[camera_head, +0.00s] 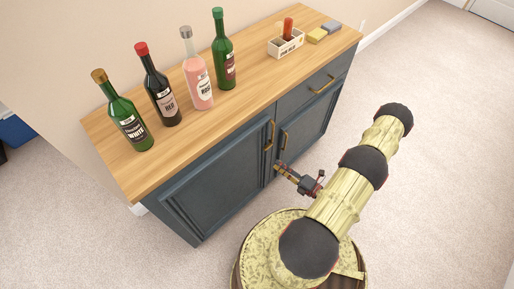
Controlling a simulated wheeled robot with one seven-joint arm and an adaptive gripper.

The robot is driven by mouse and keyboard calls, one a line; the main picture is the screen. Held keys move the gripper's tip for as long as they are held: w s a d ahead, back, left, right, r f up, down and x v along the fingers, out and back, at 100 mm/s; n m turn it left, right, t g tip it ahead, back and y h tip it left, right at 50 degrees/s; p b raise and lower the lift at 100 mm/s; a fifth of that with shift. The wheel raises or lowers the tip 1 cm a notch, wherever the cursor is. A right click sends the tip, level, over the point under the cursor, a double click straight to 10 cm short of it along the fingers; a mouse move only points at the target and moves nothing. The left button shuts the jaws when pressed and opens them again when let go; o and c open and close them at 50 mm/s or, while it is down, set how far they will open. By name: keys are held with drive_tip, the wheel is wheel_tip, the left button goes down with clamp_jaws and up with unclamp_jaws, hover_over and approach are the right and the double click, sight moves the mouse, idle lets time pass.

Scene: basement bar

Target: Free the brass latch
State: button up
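A blue-grey cabinet (215,187) with a wooden top stands in the middle of the view. Its two doors carry upright brass handles, a left one (269,135) and a right one (284,140), close together at the seam. I cannot pick out a separate brass latch; it may be one of these fittings or be hidden. My gripper (278,167) is at the cabinet front, just below the handles near the seam. It is too small to tell whether its fingers are open or shut, or whether they touch the door.
Several bottles, including a green one (126,118), stand on the cabinet top (250,88). A small crate (285,47) and two sponge-like blocks (324,32) sit at its far end. A drawer with a brass handle (322,85) is above the right door. Carpet (440,150) at right is clear.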

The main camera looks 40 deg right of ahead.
drive_tip(key=w+d+m+h+b, duration=0.1)
drive_tip(key=w+m+b, duration=0.1)
drive_tip(key=w, duration=0.6)
drive_tip(key=shift+w+d+r+m+t+h, duration=0.25)
drive_tip(key=shift+d+r+m+h, duration=0.2)
drive_tip(key=shift+m, duration=0.25)
clamp_jaws()
